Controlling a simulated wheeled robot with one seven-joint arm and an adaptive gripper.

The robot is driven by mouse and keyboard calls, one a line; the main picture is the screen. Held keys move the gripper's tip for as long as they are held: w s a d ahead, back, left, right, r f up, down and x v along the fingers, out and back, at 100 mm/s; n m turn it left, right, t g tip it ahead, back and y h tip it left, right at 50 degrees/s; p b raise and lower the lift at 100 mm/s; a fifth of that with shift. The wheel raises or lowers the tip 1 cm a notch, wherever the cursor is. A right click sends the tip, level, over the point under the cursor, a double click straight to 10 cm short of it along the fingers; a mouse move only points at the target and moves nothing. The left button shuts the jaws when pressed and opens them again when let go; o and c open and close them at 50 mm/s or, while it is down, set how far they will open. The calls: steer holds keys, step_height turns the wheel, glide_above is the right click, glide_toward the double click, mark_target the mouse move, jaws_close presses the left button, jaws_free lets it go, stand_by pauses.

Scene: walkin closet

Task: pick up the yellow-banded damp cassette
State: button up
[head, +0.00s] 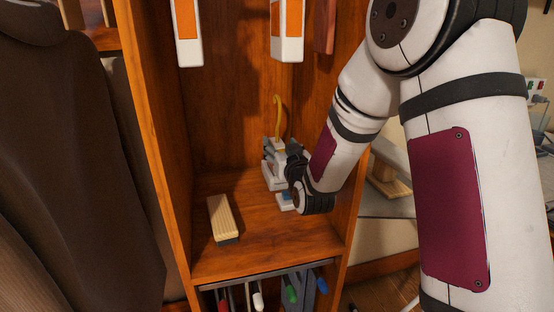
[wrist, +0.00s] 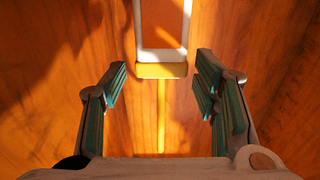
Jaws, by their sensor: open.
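The yellow-banded cassette (wrist: 162,70) shows in the wrist view as a white frame around an orange-brown middle, with a yellow band across its near end. Its far end runs out of the top of the picture. A thin yellow strip (wrist: 161,115) runs from the band toward my palm. My gripper (wrist: 160,76) is open, with one finger on each side of the cassette's near end and visible gaps on both sides. In the head view my wrist (head: 312,198) is inside the wooden cabinet, and I cannot clearly make out the fingers.
White cassettes with orange panels (head: 187,28) (head: 287,28) hang at the cabinet's top, beside a reddish one (head: 325,25). A pale ribbed block (head: 221,217) lies on the shelf (head: 265,238). Cabinet side walls close in left and right. Coloured handles (head: 290,289) show below.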

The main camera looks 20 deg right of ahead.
mark_target(277, 140)
steer(key=shift+w, duration=1.95)
jaws_close()
steer(key=shift+r, duration=0.1)
step_height(277, 140, up, 10)
steer(key=shift+p, duration=0.65)
